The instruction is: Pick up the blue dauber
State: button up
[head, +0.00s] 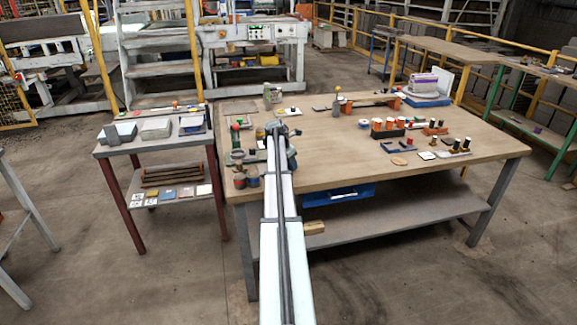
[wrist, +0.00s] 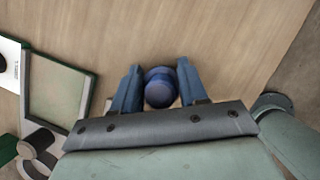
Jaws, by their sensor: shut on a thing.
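The blue dauber (wrist: 159,87) shows in the wrist view as a round dark blue knob seen from above. My gripper (wrist: 160,82) has one blue finger on each side of it and is shut on it. The dauber's lower part is hidden under the knob, so I cannot tell whether it touches the table. In the head view my gripper (head: 277,128) is over the left part of the wooden table (head: 330,160), and the dauber cannot be made out there.
Small jars (head: 246,180) and a green-topped item (head: 236,136) stand close to the left of my arm. A green-edged tray (wrist: 58,88) lies left of the gripper. Orange-and-black daubers (head: 388,128) stand in a rack at the right. The table's middle front is clear.

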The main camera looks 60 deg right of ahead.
jog(key=shift+r, duration=0.1)
jog(key=shift+r, duration=0.55)
notch_tip(320, 180, up, 2)
jog(key=shift+r, duration=0.15)
jog(key=s+a, duration=1.2)
jog(key=shift+s+a, duration=0.4)
